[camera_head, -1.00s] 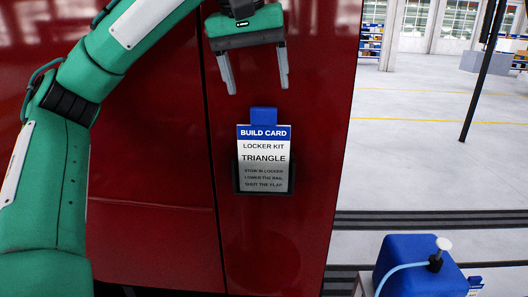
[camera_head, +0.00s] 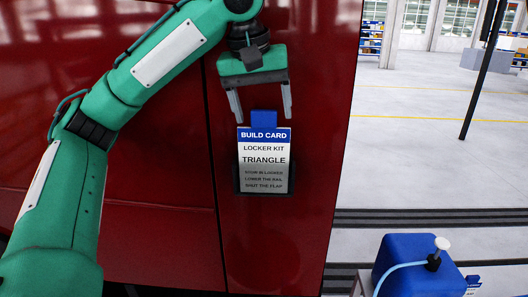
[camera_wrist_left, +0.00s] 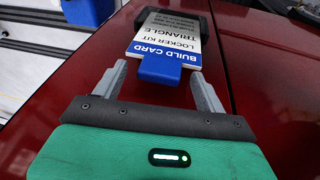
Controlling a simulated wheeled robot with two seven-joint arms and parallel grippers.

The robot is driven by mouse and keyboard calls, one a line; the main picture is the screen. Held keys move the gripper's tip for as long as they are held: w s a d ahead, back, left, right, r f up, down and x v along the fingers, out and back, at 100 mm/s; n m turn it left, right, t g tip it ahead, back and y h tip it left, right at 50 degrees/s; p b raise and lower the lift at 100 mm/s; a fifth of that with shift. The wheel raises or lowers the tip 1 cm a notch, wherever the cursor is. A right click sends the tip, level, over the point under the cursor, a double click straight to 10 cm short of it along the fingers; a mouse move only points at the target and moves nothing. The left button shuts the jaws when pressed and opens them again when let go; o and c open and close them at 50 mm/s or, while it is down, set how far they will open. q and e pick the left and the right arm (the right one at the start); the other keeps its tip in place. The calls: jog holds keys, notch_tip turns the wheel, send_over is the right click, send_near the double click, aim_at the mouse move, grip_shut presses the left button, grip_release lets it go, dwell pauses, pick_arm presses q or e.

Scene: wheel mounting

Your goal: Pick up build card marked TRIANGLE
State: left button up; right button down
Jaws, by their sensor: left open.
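The build card (camera_head: 264,160) has a blue header, a blue tab on top and the word TRIANGLE. It stands upright in a dark holder (camera_head: 264,192) on a red panel. My left gripper (camera_head: 262,118) is open, its fingers pointing down at either side of the blue tab. In the left wrist view the card (camera_wrist_left: 168,40) appears upside down, its blue tab pointing into the gap between the fingertips of my left gripper (camera_wrist_left: 158,76). The card's lower end is inside the holder. My right gripper is not in view.
The red panel (camera_head: 150,180) fills the left and middle of the head view, with a vertical seam left of the card. A blue container (camera_head: 405,262) with a white knob and pale hose stands at lower right. Open grey floor (camera_head: 420,160) lies beyond.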

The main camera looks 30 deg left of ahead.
pick_arm(q)
jog(key=shift+c, duration=0.2)
jog(key=c, duration=1.3)
jog(key=shift+o, duration=0.2)
